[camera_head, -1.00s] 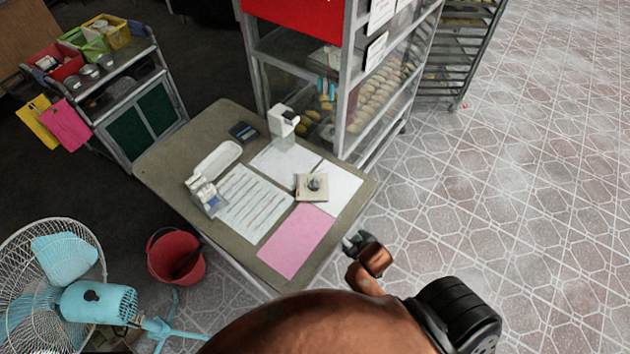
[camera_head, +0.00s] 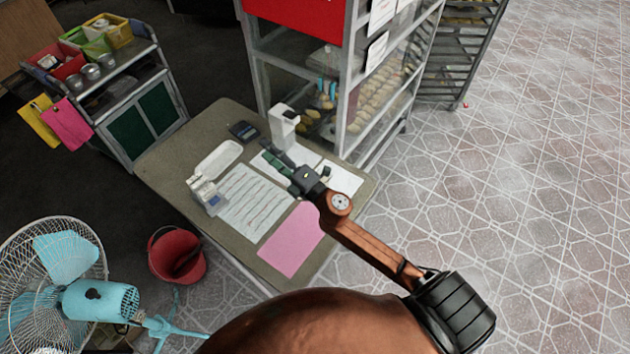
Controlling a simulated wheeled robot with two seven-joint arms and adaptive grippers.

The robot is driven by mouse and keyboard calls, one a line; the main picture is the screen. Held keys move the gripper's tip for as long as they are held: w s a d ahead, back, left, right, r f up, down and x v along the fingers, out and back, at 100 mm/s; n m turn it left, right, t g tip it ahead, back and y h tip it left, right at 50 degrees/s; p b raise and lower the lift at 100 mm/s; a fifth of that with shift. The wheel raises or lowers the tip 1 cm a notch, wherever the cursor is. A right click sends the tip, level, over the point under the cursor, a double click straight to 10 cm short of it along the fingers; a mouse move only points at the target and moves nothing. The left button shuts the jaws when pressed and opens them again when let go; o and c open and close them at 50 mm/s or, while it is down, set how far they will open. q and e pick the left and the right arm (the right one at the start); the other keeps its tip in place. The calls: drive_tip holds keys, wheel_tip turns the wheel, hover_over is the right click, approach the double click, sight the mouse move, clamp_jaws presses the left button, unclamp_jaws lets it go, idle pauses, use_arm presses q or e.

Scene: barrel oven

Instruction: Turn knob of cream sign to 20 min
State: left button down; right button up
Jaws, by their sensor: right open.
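The cream sign, a small square plate with a knob, is almost wholly hidden behind my right gripper (camera_head: 271,160) on the table. Only a pale bit that may be its edge shows beside the gripper, and I cannot see the knob or its setting. My right gripper is open, with its fingers pointing to the upper left over the white papers. I cannot tell whether it touches anything. My left gripper is not in view.
The table (camera_head: 165,160) bears a pink sheet (camera_head: 291,240), a lined sheet (camera_head: 250,203), a white tray (camera_head: 218,158), a white device (camera_head: 283,127) near the fingers and a dark calculator (camera_head: 243,131). A glass cabinet (camera_head: 345,90) stands behind. A red bucket (camera_head: 177,256) and fan (camera_head: 98,300) are at left.

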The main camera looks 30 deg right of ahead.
drive_tip(key=w+a+f+n+g+y, duration=0.15)
drive_tip(key=a+n+g+y, duration=0.4)
drive_tip(key=a+n, duration=0.55)
wheel_tip(320, 180, down, 8)
drive_tip(key=f+n+g, duration=0.1)
drive_tip(key=n+g, duration=0.5)
drive_tip(key=n, duration=0.2)
drive_tip(key=d+f+n+g+h, duration=0.3)
drive_tip(key=d+f+g+h, duration=0.15)
drive_tip(key=d+f, duration=0.3)
drive_tip(key=d+g+h, duration=0.1)
drive_tip(key=d+h, duration=0.1)
drive_tip(key=d, duration=0.4)
drive_tip(key=s+d+g+h, duration=0.1)
drive_tip(key=d+h, duration=0.1)
drive_tip(key=d, duration=0.4)
drive_tip(key=s+d+h, duration=0.1)
drive_tip(key=d+h, duration=0.1)
drive_tip(key=d, duration=0.4)
drive_tip(key=shift+d+f+n+g+h, duration=0.1)
drive_tip(key=shift+d+n+g+h, duration=0.2)
drive_tip(key=shift+n+g, duration=0.1)
wheel_tip(320, 180, down, 7)
drive_tip(key=shift+d+r, duration=0.1)
drive_tip(key=shift+r, duration=0.1)
drive_tip(key=shift+f, duration=0.5)
